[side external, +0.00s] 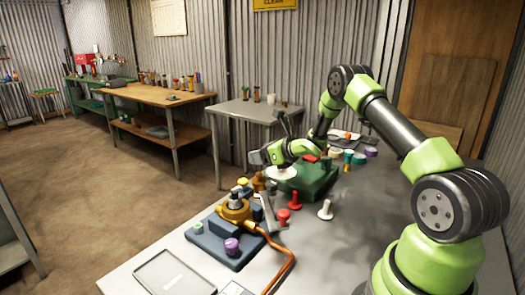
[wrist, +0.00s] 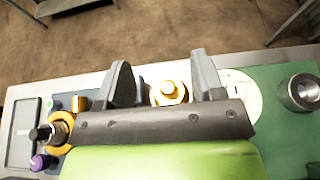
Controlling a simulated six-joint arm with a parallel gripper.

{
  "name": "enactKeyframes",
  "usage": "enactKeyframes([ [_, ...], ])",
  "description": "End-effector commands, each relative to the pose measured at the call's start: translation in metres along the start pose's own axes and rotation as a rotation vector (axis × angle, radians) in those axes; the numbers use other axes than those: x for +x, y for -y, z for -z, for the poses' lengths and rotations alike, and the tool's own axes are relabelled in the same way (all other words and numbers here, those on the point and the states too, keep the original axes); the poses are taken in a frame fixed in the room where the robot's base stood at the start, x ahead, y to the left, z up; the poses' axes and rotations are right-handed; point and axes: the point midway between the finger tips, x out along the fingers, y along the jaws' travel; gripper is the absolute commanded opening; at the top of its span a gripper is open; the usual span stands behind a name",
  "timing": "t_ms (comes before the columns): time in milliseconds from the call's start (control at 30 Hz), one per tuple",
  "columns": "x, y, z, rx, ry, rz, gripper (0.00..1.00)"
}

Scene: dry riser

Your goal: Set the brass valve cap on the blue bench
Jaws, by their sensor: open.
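The brass valve cap (wrist: 168,92) shows between my two grey fingers in the wrist view, its round top facing the camera. A brass piece that looks like it stands near the green block in the side view (side external: 258,183). My gripper (wrist: 164,78) is open, with a finger on each side of the cap in the picture; contact cannot be told. In the side view my gripper (side external: 257,157) is over the table beside the green block. A dark blue base (side external: 202,243), the only blue stand-like thing I see, carries an orange-brass valve and a purple knob.
The green block (side external: 318,182) bears a white disc (side external: 282,172). Red (side external: 283,216) and white (side external: 325,210) pegs stand close by. A grey tray (side external: 173,274) lies at the front left. An orange hose (side external: 288,265) curves beside the base. Wooden workbenches (side external: 155,95) stand behind.

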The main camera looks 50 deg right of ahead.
Motion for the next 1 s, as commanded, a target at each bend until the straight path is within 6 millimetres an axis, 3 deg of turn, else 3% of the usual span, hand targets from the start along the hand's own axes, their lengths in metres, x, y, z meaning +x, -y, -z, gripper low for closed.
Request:
enactKeyframes([
  [167,-0.006,-0.001,-0.019,0.037,-0.002,0.013,0.62],
  [267,-0.014,-0.006,-0.045,0.187,-0.011,0.06,0.62],
  [367,-0.031,-0.018,-0.085,0.468,-0.013,0.141,0.62],
  [467,-0.061,-0.039,-0.121,0.842,0.004,0.231,0.62],
  [600,-0.115,-0.078,-0.152,1.399,0.044,0.334,0.62],
  [767,-0.185,-0.129,-0.157,2.054,0.075,0.432,0.62],
  [1000,-0.287,-0.205,-0.116,2.959,0.009,0.67,0.62],
])
